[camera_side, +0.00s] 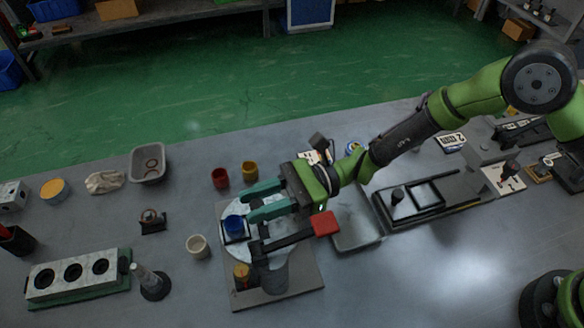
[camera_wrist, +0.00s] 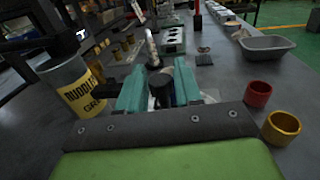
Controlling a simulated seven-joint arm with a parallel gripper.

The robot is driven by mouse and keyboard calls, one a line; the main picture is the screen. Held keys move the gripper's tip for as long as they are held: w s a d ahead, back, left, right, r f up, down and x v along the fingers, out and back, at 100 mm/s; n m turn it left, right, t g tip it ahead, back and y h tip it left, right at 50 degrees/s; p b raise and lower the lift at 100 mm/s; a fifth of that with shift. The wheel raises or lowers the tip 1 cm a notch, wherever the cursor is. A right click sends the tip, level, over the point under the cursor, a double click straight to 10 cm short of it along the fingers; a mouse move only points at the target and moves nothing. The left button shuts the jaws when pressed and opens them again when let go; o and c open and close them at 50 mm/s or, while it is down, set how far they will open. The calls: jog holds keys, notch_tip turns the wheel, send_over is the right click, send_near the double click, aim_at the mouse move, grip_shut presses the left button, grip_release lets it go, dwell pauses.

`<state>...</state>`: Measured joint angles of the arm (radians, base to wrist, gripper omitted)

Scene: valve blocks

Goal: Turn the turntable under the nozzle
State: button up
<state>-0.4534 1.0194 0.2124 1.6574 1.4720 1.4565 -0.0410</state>
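The turntable (camera_side: 266,210) is a pale round disc on a grey base plate, partly hidden by my gripper and a dark arm above it. A blue cup (camera_side: 234,224) stands in a dark holder at the disc's left side. The dark arm, with a red block (camera_side: 326,223) at its right end, crosses over the disc; I cannot clearly make out the nozzle. My gripper (camera_side: 250,204) has its teal fingers spread low over the disc, beside the blue cup. In the wrist view my gripper (camera_wrist: 158,92) has a dark upright post (camera_wrist: 160,88) between its fingers, with no clear grip on it.
A red cup (camera_side: 220,178) and a yellow cup (camera_side: 249,172) stand behind the turntable. A cream cup (camera_side: 197,246) is to its left. A grey tray (camera_side: 355,228) lies to the right. A large yellow labelled can (camera_wrist: 77,88) is close at left in the wrist view.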

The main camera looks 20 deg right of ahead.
jog(key=shift+a, duration=0.3)
grip_shut()
jog(key=shift+n+g+h, duration=0.55)
jog(key=shift+n+g, duration=0.55)
jog(key=shift+g, duration=0.5)
jog(key=shift+n+g+h, duration=0.55)
jog(key=shift+n+g, duration=0.55)
jog(key=shift+g, duration=0.5)
